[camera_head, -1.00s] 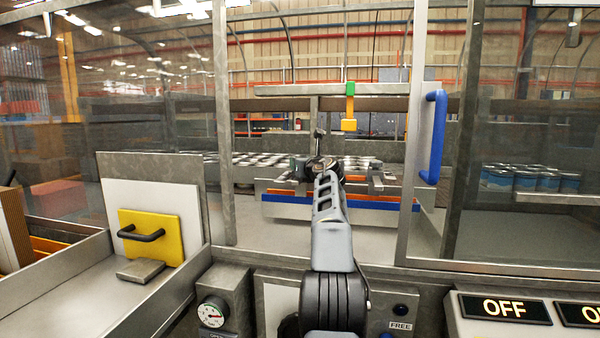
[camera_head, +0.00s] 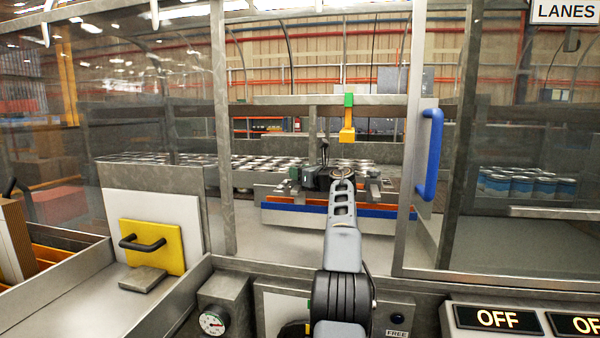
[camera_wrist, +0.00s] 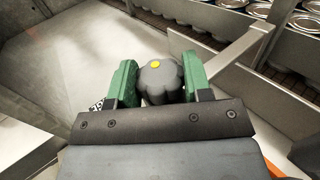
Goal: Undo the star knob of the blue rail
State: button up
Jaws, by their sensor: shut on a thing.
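In the wrist view, the star knob (camera_wrist: 160,82) is dark grey and lobed, with a yellow dot on top. It sits between the two green fingers of my gripper (camera_wrist: 158,72), which is shut on it. The knob's lower part is hidden by the gripper body. In the head view, my arm reaches through the opening in the guard to the far rail assembly, and the knob cannot be made out there. The blue rail (camera_head: 290,207) runs along the front of that assembly, below an orange strip, partly hidden by my arm.
Rows of cans (camera_head: 255,162) stand behind the rail. A guard door with a blue handle (camera_head: 430,155) is at right. A yellow plate with a black handle (camera_head: 152,248) stands at left.

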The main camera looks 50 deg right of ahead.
jog(key=shift+f, duration=0.45)
jog(key=o, duration=0.9)
jog(key=shift+w+r, duration=0.1)
jog(key=shift+r, duration=0.05)
jog(key=shift+o, duration=0.2)
jog(key=shift+r, duration=0.1)
jog(key=s+b, duration=0.3)
jog(key=s, duration=0.9)
jog(key=shift+a+b, duration=0.4)
jog(key=shift+a, duration=0.05)
